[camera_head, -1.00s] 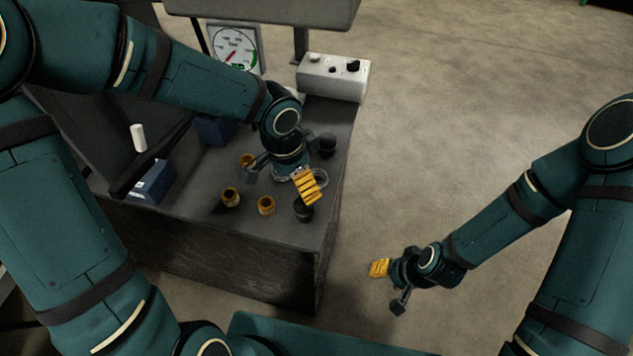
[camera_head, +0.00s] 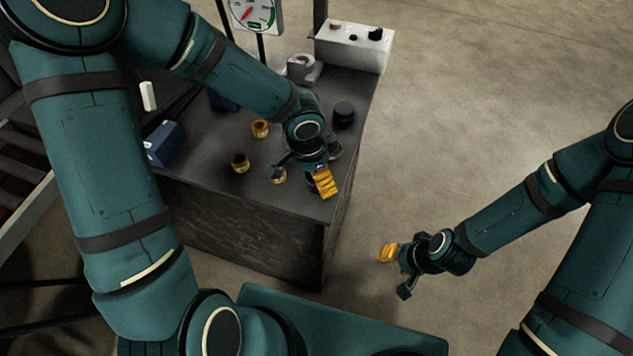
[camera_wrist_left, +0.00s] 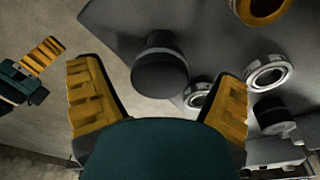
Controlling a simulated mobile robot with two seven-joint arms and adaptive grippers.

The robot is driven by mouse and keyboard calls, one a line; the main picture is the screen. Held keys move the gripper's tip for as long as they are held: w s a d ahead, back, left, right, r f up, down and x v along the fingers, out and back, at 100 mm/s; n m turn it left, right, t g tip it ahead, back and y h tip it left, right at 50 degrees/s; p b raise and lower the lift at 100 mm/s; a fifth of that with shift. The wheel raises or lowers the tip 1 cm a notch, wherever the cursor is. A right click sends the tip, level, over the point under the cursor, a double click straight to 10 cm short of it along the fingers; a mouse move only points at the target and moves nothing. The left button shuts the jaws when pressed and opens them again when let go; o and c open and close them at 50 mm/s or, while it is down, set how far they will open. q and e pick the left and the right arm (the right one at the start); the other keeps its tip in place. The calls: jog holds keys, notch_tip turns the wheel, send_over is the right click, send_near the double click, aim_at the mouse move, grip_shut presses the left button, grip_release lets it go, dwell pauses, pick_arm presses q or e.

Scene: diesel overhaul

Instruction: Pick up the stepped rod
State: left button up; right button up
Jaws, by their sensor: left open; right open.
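I cannot tell for sure which piece is the stepped rod. A dark piece (camera_wrist_left: 160,78) with a broad round end and a narrower section behind shows beyond and between the fingers of my left gripper (camera_wrist_left: 160,92) in the left wrist view. It is not gripped. In the head view my left gripper (camera_head: 303,176) is open above the bench's near right corner and hides what lies under it. My right gripper (camera_head: 396,272) is open and empty, off the bench over the floor to the right.
The dark bench (camera_head: 215,185) carries brass bushings (camera_head: 240,163), a black cylinder (camera_head: 343,115), a grey bracket (camera_head: 304,69), a white control box (camera_head: 352,44) and a blue box (camera_head: 164,143). A dial gauge (camera_head: 255,12) stands behind. Ring-shaped parts (camera_wrist_left: 268,72) lie near the left gripper. The floor right is clear.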

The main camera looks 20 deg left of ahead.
pick_arm(q)
notch_tip(320, 180, down, 2)
jog(key=shift+w+d+f, duration=0.1)
jog(key=shift+w+d, duration=0.05)
jog(key=c, duration=1.3)
jog(key=shift+o, duration=0.2)
jog(key=shift+r, duration=0.2)
